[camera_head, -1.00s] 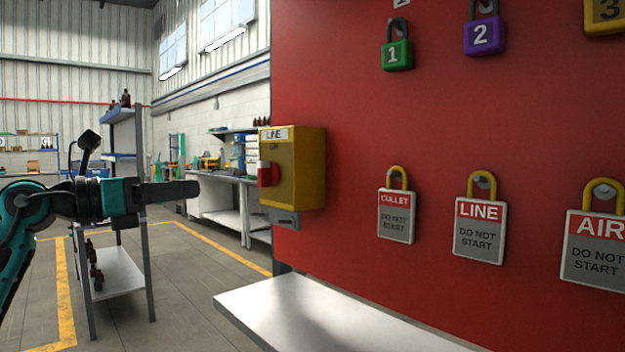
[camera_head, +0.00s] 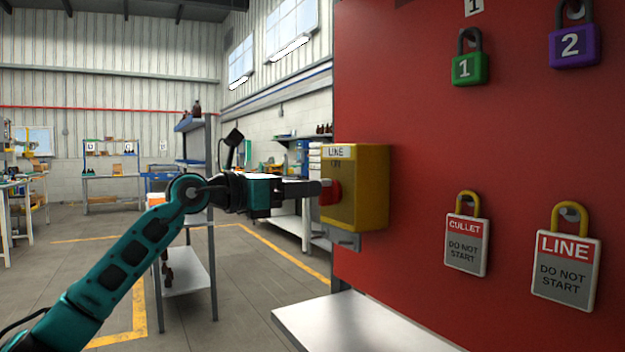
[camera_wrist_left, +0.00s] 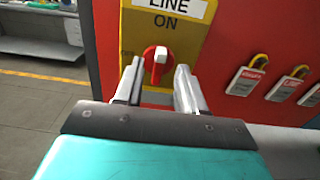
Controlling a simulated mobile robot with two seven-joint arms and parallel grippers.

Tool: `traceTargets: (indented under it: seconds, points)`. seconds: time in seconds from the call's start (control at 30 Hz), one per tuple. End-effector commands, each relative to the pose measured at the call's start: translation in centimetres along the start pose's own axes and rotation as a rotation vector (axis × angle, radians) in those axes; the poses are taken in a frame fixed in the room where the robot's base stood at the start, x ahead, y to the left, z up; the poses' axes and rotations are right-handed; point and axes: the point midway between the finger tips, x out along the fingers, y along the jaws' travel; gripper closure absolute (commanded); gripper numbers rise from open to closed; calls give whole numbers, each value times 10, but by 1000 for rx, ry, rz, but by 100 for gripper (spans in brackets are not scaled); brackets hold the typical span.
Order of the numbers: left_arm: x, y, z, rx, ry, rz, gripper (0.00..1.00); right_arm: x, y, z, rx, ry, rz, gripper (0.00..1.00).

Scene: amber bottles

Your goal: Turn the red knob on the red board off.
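The red knob (camera_wrist_left: 156,66) sits on the front of a yellow box labelled LINE (camera_wrist_left: 190,30) on the red board (camera_head: 420,150). In the left wrist view its pale handle stands upright, under the word ON. The knob also shows at the box's left face in the head view (camera_head: 331,192), partly hidden by my gripper. My left gripper (camera_wrist_left: 158,78) is open, with one finger on each side of the knob's lower part. I cannot tell whether the fingers touch it. My right gripper is not in view.
Padlocks hang on the board, a green one (camera_head: 470,68) and a purple one (camera_head: 573,47). Tags CULLET (camera_head: 466,245) and LINE (camera_head: 566,270) hang lower. A white shelf (camera_head: 350,322) juts out below the box. A metal rack (camera_head: 185,275) stands behind my left arm.

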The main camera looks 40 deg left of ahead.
Motion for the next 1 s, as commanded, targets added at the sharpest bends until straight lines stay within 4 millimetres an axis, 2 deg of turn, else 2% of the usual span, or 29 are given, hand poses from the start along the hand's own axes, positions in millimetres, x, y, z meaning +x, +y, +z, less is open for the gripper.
traceTargets:
  seconds: [0.3,0.7,1.0]
  points:
    - [24,0,2,-1,-1,0,61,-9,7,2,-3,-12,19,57]
    - [27,0,0,0,0,0,61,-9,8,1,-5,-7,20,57]
    - [27,0,0,0,0,0,89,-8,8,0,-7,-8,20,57]
